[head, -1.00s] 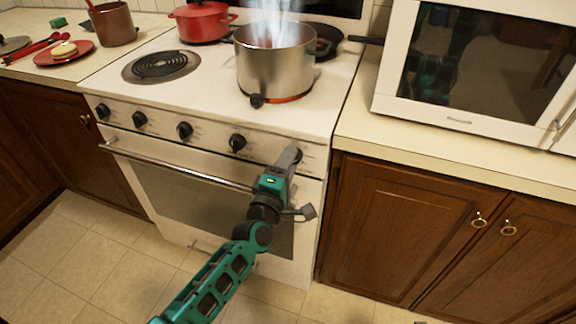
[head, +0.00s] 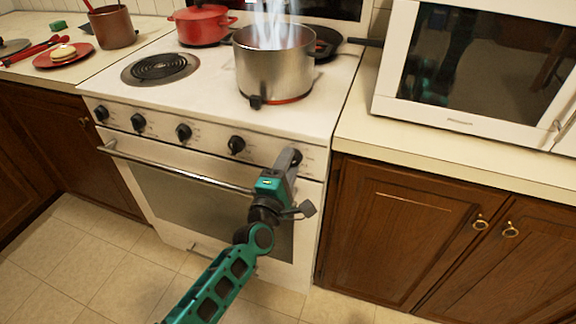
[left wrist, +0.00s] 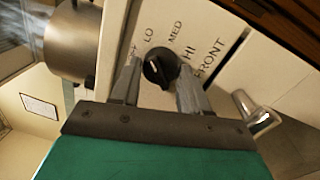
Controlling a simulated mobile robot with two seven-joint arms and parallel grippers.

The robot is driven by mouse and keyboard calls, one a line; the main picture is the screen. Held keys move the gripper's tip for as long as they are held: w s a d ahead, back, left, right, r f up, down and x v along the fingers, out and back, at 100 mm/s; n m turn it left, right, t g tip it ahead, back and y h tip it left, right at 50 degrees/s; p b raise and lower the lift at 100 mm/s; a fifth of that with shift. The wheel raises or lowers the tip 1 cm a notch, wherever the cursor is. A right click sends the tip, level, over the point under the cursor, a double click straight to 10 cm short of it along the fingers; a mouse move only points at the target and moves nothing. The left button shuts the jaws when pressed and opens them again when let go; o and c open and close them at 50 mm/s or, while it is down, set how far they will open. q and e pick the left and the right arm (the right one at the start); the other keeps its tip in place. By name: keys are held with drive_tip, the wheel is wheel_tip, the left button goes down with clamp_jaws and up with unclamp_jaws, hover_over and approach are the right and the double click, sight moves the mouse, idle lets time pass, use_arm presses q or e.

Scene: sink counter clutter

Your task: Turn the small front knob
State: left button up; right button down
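The small front knob (left wrist: 159,67) is black and round, with a pale mark on its face. Lettering LO, MED, HI and FRONT is printed beside it in the left wrist view. My left gripper (left wrist: 158,78) has its two grey fingers apart, one on each side of the knob. A narrow gap shows on the left side; I cannot tell if the right finger touches. In the head view the left gripper (head: 291,158) is at the right end of the stove's front panel and hides most of this knob. My right gripper is not in view.
Several other black knobs, one of them here (head: 236,145), line the panel. The oven handle (head: 175,167) runs below. A steaming steel pot (head: 275,66) stands on a glowing burner above. A microwave (head: 455,121) sits on the right counter.

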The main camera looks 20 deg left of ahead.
use_arm(q)
drive_tip(key=o, duration=0.4)
drive_tip(key=shift+s, duration=0.1)
drive_tip(key=s+f, duration=0.1)
drive_tip(key=s, duration=1.1)
drive_tip(key=shift+s+a, duration=0.2)
drive_tip(key=shift+s, duration=0.15)
